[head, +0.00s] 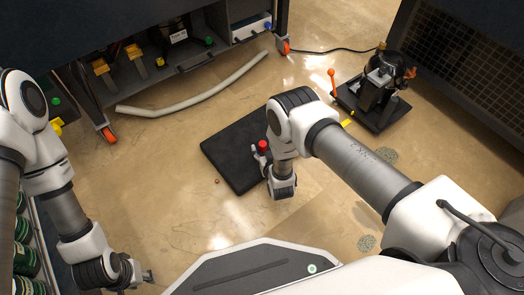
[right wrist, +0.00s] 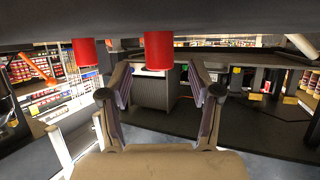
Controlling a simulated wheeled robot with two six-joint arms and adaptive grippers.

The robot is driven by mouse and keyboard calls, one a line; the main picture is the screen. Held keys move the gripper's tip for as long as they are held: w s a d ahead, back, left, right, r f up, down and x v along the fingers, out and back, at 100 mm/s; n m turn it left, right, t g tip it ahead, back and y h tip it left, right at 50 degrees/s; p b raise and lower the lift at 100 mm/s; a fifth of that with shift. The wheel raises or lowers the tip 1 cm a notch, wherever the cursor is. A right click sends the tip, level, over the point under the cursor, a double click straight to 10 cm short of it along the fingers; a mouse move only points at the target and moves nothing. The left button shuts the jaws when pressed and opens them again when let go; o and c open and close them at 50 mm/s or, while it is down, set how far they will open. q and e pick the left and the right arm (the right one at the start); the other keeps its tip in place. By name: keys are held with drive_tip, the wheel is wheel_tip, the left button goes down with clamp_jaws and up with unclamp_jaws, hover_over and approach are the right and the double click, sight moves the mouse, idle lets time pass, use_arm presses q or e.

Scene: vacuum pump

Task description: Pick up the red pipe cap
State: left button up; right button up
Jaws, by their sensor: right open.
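A red pipe cap (head: 263,145) shows in the head view above the black mat, right at my right gripper (head: 264,157). In the right wrist view, which looks upside down, a red cylinder (right wrist: 158,50) stands between the lines of my open right fingers (right wrist: 162,85), slightly toward the left one and apparently beyond the tips. A second red cylinder (right wrist: 85,52) stands outside the left finger. I cannot tell which of the two is the one in the head view. My left gripper (head: 148,276) is at the lower left, small and partly hidden by its wrist.
The black mat (head: 222,146) lies on the tan floor. A pump-like machine (head: 378,85) on a dark base stands at the back right. A pale hose (head: 195,97) lies before the dark workbench (head: 190,62). A tiny red object (head: 217,181) is on the floor.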

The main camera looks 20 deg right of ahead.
drive_tip(key=shift+w+f, duration=0.3)
drive_tip(key=shift+w, duration=0.1)
drive_tip(key=shift+r, duration=0.15)
drive_tip(key=c, duration=0.8)
